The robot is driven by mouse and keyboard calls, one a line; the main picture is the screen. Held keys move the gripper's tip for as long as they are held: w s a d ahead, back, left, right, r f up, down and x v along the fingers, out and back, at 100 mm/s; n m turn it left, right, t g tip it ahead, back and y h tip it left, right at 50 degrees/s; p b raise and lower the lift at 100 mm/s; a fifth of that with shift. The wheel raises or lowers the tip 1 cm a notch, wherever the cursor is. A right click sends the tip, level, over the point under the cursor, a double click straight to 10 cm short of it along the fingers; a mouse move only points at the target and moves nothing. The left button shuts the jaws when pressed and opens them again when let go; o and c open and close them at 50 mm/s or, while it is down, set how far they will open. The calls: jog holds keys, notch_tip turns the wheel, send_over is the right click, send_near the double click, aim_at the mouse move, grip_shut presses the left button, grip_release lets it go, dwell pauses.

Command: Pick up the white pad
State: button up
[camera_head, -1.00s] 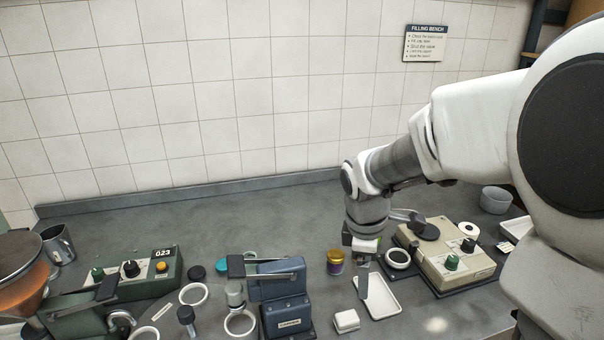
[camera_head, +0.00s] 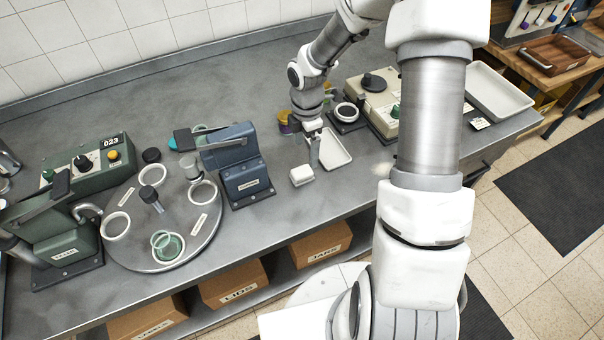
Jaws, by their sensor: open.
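The white pad (camera_head: 302,176) is a small pale block on the grey bench, near its front edge. It lies just left of a shallow white tray (camera_head: 336,158). My gripper (camera_head: 314,150) points down above the bench, beyond the pad and beside the tray's left rim. It is apart from the pad and holds nothing that I can see. Its fingers look small and partly overlap from this angle.
A blue press (camera_head: 241,175) stands left of the pad. A beige control box (camera_head: 372,97) stands behind the tray. A round turntable (camera_head: 175,262) holds rings at left.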

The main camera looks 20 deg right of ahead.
aim_at(304, 170)
notch_tip(304, 170, down, 5)
jog(key=shift+r, duration=0.2)
jog(key=shift+a+f, duration=0.2)
jog(key=shift+f, duration=1.1)
jog(key=shift+a+f, duration=0.15)
jog(key=shift+f, duration=1.15)
grip_shut()
jog(key=shift+r, duration=0.15)
